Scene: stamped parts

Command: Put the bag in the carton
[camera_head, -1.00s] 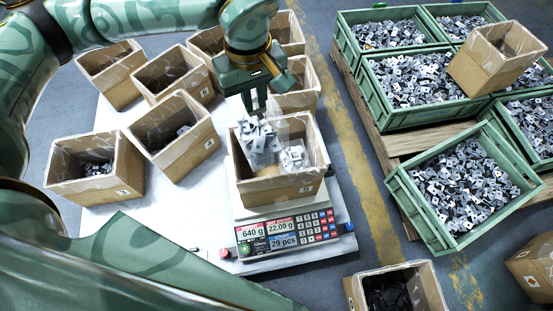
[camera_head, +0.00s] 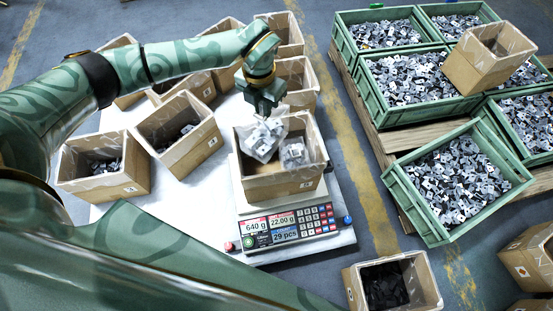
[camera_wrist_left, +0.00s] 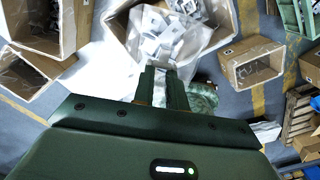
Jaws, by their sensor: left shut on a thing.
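A clear plastic bag (camera_head: 264,140) of grey stamped parts hangs from my left gripper (camera_head: 263,111), at the mouth of the open carton (camera_head: 276,187) on the scale. My left gripper is shut on the bag's top. Another clump of bagged parts (camera_head: 294,153) lies inside the carton, on the right. The held bag also shows in the left wrist view (camera_wrist_left: 165,38), just beyond the fingers (camera_wrist_left: 163,88). Whether it touches the carton wall or floor cannot be told. My right gripper is not in view.
The scale (camera_head: 292,226) reads 640 g and 29 pcs. Several open cartons stand left and behind on the white table, one close on the left (camera_head: 185,155). Green crates (camera_head: 432,222) of parts stand on a pallet at right. A carton (camera_head: 424,290) sits at the front.

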